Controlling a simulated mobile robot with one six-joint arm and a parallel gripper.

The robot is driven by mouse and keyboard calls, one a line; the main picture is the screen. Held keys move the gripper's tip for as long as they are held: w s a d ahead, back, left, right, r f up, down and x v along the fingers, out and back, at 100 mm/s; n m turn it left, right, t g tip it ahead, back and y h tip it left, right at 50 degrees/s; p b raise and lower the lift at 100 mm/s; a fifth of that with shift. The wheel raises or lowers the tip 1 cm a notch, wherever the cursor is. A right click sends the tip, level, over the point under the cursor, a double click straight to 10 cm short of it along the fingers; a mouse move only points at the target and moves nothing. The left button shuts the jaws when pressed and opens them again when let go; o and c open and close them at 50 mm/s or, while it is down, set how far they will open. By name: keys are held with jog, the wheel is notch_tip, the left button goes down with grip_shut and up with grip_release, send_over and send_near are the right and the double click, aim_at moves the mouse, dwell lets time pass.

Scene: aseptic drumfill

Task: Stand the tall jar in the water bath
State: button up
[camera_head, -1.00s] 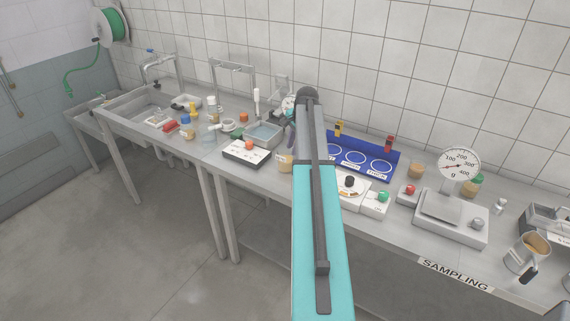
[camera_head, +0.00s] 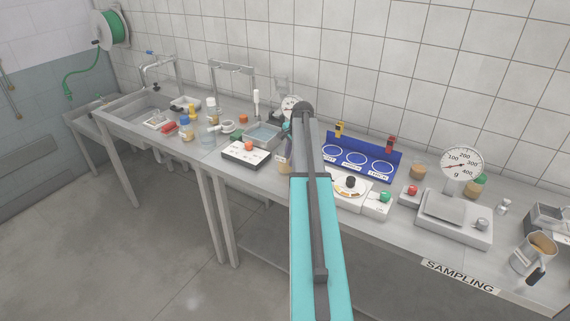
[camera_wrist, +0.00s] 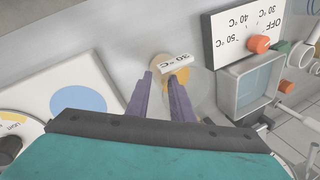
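In the head view the jar (camera_head: 283,166) stands on the bench, partly hidden by my arm. My gripper (camera_wrist: 160,77) is open, its two purple fingers apart and pointing at the jar; I cannot tell whether they touch it. In the head view the fingers (camera_head: 289,147) are just above the jar. The water bath (camera_head: 276,143) is a grey open tank behind and left of the jar; it also shows in the wrist view (camera_wrist: 226,96).
The bath's control box (camera_head: 240,158) with a red knob stands left of the jar. A blue tray with white circles (camera_head: 392,174) and a dial box (camera_head: 362,201) lie to the right. Several bottles and caps crowd the bench left of the bath.

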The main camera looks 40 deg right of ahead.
jog(key=shift+c, duration=0.2)
grip_shut()
jog(key=shift+r, duration=0.25)
notch_tip(320, 180, up, 8)
jog(key=p, duration=0.4)
jog(key=shift+f, duration=0.2)
dwell(0.7)
jog(key=shift+a, duration=0.1)
